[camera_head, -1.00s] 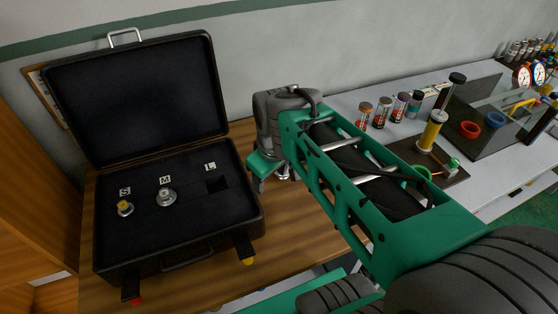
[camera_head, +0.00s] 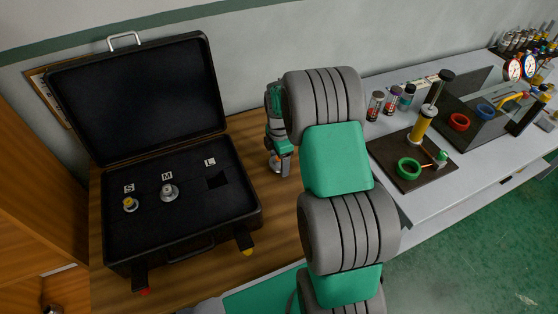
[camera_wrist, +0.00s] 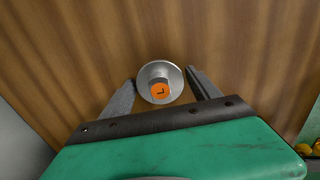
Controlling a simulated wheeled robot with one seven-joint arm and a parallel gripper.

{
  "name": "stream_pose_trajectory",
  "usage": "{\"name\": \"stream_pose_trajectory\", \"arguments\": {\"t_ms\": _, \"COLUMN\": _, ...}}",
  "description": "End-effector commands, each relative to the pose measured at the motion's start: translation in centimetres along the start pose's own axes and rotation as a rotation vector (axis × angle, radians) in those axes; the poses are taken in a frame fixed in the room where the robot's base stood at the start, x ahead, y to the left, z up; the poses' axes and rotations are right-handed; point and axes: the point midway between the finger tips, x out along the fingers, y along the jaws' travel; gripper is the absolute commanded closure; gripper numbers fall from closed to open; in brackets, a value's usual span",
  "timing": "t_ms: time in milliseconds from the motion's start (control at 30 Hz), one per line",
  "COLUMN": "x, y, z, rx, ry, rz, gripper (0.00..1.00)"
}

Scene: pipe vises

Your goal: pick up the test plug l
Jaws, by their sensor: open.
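The test plug L is a round silver piece with an orange top marked L (camera_wrist: 160,91). It stands on the wooden table outside the case; in the head view it shows as a small silver shape (camera_head: 274,163) under my gripper, partly hidden. My gripper (camera_wrist: 161,78) is open, with one finger on each side of the plug in the wrist view. I see no finger touching it, and the height gap is hard to tell.
An open black case (camera_head: 250,218) stands left; its S plug (camera_head: 130,204) and M plug (camera_head: 168,192) are seated, and its L recess (camera_head: 218,180) is empty. Right, a grey bench holds bottles (camera_head: 391,100) and a dark board (camera_head: 393,181) with a green ring (camera_head: 409,168).

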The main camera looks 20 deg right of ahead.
Motion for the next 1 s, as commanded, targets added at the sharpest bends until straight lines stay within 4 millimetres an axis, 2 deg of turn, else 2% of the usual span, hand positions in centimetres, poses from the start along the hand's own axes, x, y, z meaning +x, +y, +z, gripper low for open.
{"name": "stream_pose_trajectory", "arguments": {"t_ms": 200, "x": 0.20, "y": 0.03, "z": -0.03, "rx": 0.000, "ry": 0.000, "rz": 0.001, "gripper": 0.29}}
{"name": "stream_pose_trajectory", "arguments": {"t_ms": 900, "x": 0.11, "y": 0.06, "z": -0.03, "rx": 0.000, "ry": 0.000, "rz": 0.002, "gripper": 0.86}}
{"name": "stream_pose_trajectory", "arguments": {"t_ms": 1000, "x": 0.05, "y": 0.10, "z": -0.03, "rx": 0.000, "ry": -0.001, "rz": 0.003, "gripper": 0.89}}
